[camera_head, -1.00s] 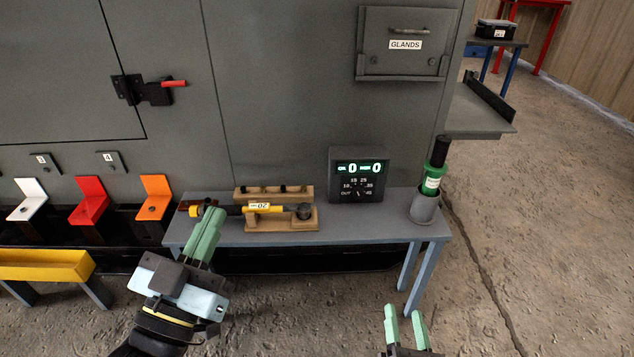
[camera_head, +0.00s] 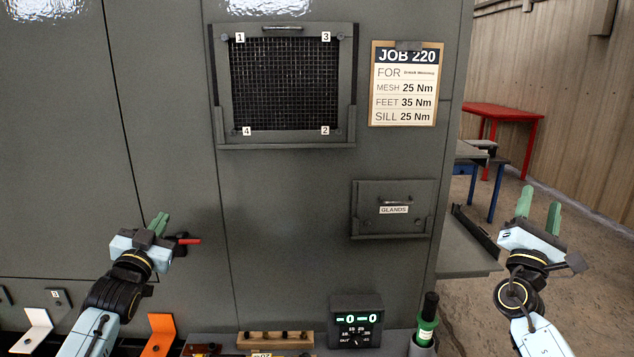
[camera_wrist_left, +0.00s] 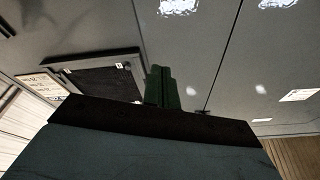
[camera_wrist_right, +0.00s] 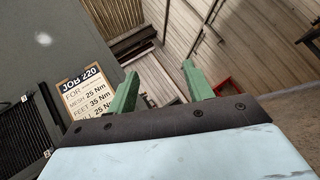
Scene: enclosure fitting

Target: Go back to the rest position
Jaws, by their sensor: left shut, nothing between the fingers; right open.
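My left gripper (camera_head: 158,224) is raised in front of the grey cabinet at the left, its green fingers together and pointing up. Nothing is between them; in the left wrist view its fingers (camera_wrist_left: 163,88) also sit side by side. In the head view it overlaps the area beside a red-handled latch (camera_head: 188,241); I cannot tell the gap. My right gripper (camera_head: 540,208) is raised at the right, beyond the cabinet's edge, fingers apart and empty. In the right wrist view its two fingers (camera_wrist_right: 157,90) are clearly spread.
The cabinet carries a mesh panel (camera_head: 284,84), a JOB 220 sheet (camera_head: 404,84) and a GLANDS box (camera_head: 392,209). Below stand a display unit (camera_head: 357,321) and a green bottle (camera_head: 427,322) in a holder. A red table (camera_head: 505,112) is far right.

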